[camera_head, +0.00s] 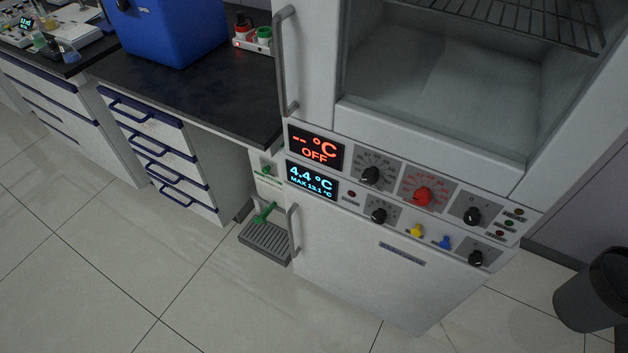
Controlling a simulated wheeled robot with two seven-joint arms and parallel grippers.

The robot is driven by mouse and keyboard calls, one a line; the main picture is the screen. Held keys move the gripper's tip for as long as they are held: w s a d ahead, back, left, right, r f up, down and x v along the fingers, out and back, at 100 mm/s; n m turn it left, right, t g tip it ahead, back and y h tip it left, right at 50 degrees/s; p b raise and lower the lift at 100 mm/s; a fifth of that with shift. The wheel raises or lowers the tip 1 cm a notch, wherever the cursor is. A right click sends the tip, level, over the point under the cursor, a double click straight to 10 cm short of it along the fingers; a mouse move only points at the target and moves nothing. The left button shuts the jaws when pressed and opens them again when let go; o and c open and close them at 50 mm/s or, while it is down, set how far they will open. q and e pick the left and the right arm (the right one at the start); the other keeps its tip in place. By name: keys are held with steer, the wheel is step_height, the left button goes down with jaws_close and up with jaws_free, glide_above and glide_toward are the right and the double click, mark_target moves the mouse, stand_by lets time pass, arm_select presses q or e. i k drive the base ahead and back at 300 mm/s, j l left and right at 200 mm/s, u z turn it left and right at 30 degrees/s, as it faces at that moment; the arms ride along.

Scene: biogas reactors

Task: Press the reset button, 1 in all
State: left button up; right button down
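A white appliance with a glass door (465,85) has a control panel (400,200). Its upper display (316,147) reads "-- °C OFF" in red. Its lower display (311,180) reads "4.4 °C MAX 13.1 °C" in blue. A small round red button or lamp (352,194) sits right of the lower display; its label is too small to read. A yellow control (416,231) and a blue control (445,242) sit further right on the lower row. I cannot tell which part is the reset button. Neither of my grippers is in view.
Black knobs (370,175) and a red knob (422,196) share the panel. A door handle (287,62) stands out at left. A green tap (265,212) is above a grey grate (265,240). A dark bin (595,292) stands right. The front floor is clear.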

mark_target(445, 245)
steer(key=l+z, duration=0.1)
steer(key=z, duration=0.4)
steer(key=l+z, duration=0.1)
steer(key=z, duration=0.4)
